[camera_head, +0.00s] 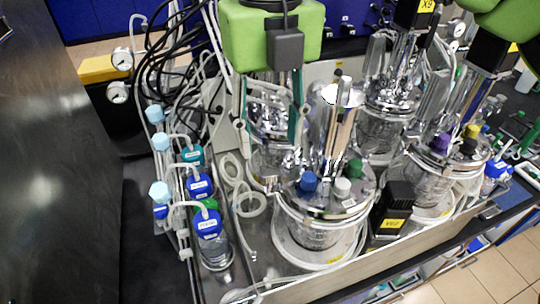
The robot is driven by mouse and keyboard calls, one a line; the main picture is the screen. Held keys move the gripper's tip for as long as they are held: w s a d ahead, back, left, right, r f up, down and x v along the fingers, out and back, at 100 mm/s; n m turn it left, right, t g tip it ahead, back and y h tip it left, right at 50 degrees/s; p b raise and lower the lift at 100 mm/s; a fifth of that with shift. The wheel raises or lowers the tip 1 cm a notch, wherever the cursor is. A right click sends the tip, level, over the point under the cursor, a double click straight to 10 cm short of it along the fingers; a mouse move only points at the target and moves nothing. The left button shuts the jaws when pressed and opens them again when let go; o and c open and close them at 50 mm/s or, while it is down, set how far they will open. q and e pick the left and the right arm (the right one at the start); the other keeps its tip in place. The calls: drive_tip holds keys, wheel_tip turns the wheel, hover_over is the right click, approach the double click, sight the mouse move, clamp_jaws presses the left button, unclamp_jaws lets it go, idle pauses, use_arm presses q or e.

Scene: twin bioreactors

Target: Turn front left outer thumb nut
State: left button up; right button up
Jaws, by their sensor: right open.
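The front left bioreactor (320,213) is a glass vessel with a shiny metal head plate. Blue (308,182), white (342,187) and green (354,168) caps stand on the plate. Its outer thumb nut is too small to tell among the bright metal fittings. My right gripper (270,138) reaches down from the top centre, fingers apart and apparently empty. Its fingertips appear above and behind the left side of this head plate, in front of a rear vessel. I cannot tell whether they touch anything. My left gripper is not in view.
Several blue-capped bottles (208,224) with tubes stand to the left. A second front bioreactor (430,172) stands to the right, with a black V62 box (391,210) between. Black cables (172,65) and gauges (122,59) are at the back left. Tall metal fittings crowd the centre.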

sight(270, 172)
wheel_tip(270, 172, down, 6)
drive_tip(key=shift+r+p, duration=0.15)
drive_tip(key=shift+p, duration=0.65)
drive_tip(key=shift+f, duration=0.6)
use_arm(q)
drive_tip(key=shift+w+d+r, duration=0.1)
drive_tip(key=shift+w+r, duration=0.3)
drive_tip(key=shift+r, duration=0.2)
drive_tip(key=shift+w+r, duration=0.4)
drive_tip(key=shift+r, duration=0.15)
use_arm(e)
drive_tip(key=c, duration=1.1)
